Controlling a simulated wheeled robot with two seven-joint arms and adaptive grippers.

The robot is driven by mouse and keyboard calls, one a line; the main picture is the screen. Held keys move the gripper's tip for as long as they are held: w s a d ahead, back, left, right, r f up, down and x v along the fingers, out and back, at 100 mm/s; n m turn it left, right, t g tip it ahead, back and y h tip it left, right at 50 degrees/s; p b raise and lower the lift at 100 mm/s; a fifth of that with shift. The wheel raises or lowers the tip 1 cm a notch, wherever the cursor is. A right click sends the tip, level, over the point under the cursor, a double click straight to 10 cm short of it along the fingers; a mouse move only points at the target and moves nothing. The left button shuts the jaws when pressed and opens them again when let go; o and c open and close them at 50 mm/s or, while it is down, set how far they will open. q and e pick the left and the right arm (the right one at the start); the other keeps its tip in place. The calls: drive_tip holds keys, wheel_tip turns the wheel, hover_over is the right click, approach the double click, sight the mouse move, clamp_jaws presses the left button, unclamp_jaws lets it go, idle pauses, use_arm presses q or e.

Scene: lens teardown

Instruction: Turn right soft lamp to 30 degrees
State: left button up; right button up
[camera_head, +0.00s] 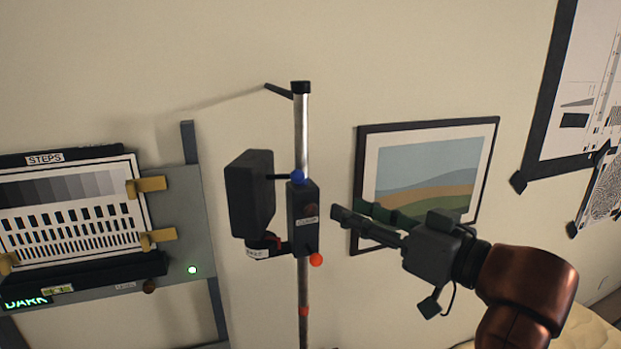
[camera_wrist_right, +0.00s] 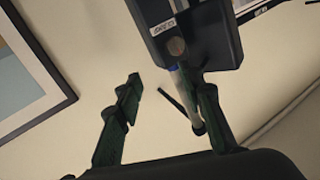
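The soft lamp (camera_head: 250,193) is a black box-shaped head, left of an upright metal pole (camera_head: 301,135). It is joined to a black block labelled clamp (camera_head: 303,220), with a blue knob (camera_head: 297,176) above and a red-orange knob (camera_head: 316,260) below. A tag hangs under the lamp, its text hard to read. My right gripper (camera_head: 350,212) is just right of the clamp block, apart from it. In the right wrist view my right gripper (camera_wrist_right: 170,83) has its fingers spread with nothing held. My left gripper is not in view.
A test-chart board (camera_head: 207,262) with yellow clips stands at the left. A framed landscape picture (camera_head: 425,172) hangs on the wall behind my right gripper. More charts (camera_head: 584,85) hang at the far right.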

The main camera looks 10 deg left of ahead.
drive_tip(key=n, duration=0.1)
approach(303, 179)
drive_tip(key=w, duration=0.1)
drive_tip(key=a+y, duration=0.1)
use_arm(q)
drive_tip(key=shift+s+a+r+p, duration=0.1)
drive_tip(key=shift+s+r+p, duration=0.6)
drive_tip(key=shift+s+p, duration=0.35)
use_arm(e)
drive_tip(key=shift+g, duration=0.4)
drive_tip(key=x, duration=0.7)
drive_tip(key=shift+w+a+f, duration=0.2)
drive_tip(key=shift+w, duration=0.05)
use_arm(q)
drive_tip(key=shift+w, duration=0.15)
use_arm(e)
drive_tip(key=shift+c, duration=0.3)
clamp_jaws()
